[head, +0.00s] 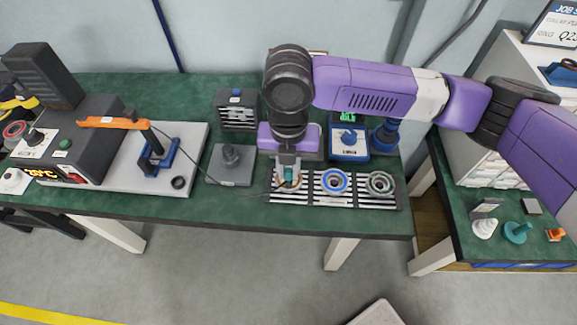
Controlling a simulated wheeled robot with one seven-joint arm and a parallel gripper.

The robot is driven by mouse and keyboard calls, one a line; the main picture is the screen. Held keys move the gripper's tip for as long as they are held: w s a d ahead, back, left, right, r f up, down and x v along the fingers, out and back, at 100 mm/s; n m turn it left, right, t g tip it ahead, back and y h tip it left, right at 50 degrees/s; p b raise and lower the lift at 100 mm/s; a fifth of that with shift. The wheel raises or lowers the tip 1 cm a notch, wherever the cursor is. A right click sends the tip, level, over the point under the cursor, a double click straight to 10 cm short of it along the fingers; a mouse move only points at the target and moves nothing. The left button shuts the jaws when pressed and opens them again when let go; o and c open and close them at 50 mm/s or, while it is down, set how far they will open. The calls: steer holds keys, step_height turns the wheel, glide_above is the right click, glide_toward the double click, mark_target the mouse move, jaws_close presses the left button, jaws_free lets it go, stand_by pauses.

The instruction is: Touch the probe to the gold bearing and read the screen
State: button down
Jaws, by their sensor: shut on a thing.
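My gripper (288,166) points down over the left part of the striped rack (357,202). A blue-ringed bearing (334,181) and a grey bearing (380,183) lie to the right. A blue meter (349,147) with a small green screen (348,117) stands behind the rack; its reading is illegible.
A grey block with a knob (231,164) stands left of the rack, and a dark slotted box (237,111) stands behind it. A second table (463,232) at right holds small parts.

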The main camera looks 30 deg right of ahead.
steer(key=shift+f+b, duration=0.45)
steer(key=shift+f, duration=0.35)
stand_by(2.6)
steer(key=c, duration=1.3)
jaws_free()
steer(key=shift+o, duration=0.2)
steer(key=shift+r, duration=0.15)
steer(key=shift+r+p, duration=2.85)
steer(key=shift+r, duration=0.6)
